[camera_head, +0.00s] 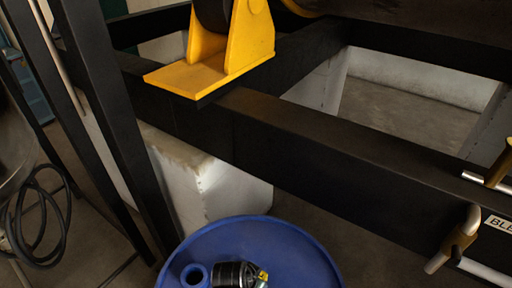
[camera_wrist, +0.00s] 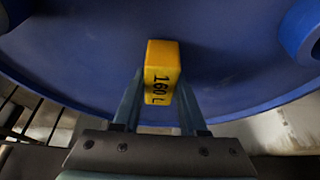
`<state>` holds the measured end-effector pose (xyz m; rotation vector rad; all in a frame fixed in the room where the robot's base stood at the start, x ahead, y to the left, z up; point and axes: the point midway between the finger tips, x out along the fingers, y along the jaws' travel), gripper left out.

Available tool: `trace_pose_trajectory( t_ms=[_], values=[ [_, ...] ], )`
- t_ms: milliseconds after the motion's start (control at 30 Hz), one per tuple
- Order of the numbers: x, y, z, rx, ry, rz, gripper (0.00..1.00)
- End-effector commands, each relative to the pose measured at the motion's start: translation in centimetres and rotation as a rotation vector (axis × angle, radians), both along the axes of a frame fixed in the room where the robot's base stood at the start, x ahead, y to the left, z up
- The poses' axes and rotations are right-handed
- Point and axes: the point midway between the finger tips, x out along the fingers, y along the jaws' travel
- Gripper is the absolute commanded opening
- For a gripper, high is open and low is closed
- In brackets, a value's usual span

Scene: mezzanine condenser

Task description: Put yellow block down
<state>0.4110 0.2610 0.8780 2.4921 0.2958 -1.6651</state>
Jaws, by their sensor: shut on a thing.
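The yellow block (camera_wrist: 162,72) carries black lettering that reads "160 L". It sits between the two fingers of my gripper (camera_wrist: 157,92) in the wrist view, and the fingers are shut on it. The blue drum's lid (camera_wrist: 105,55) lies behind the block and fills most of that view. I cannot tell whether the block touches the lid. In the head view the blue drum (camera_head: 305,262) stands at the bottom centre. A small yellow patch, probably the block (camera_head: 263,275), shows over its lid beside a dark cylindrical shape.
A raised round blue bung (camera_head: 195,275) stands on the lid at left. A black steel frame (camera_head: 300,150) crosses above the drum, with a yellow bracket (camera_head: 205,75) on it. A white concrete block (camera_head: 205,185) stands behind the drum. Brass valves (camera_head: 460,238) are at right.

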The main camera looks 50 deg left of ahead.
Motion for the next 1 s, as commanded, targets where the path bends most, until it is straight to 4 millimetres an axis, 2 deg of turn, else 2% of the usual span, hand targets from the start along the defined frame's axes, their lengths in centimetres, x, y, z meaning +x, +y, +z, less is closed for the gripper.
trace_pose_trajectory(
  t_ms=[133,167,300,333,733,867,1000],
  values=[
    [0.0,0.0,-0.3,0.0,0.0,0.0,0.0],
    [0.0,0.0,-0.4,0.0,0.0,0.0,0.44],
    [0.0,0.0,-0.3,0.0,0.0,0.0,0.69],
    [0.0,0.0,-0.3,0.0,0.0,0.0,0.72],
    [-0.1,0.0,0.4,0.0,0.0,0.0,0.72],
    [-0.7,-0.1,1.9,0.002,-0.002,0.001,0.72],
    [-1.6,-0.3,4.3,0.002,-0.003,0.0,0.72]
  ],
)
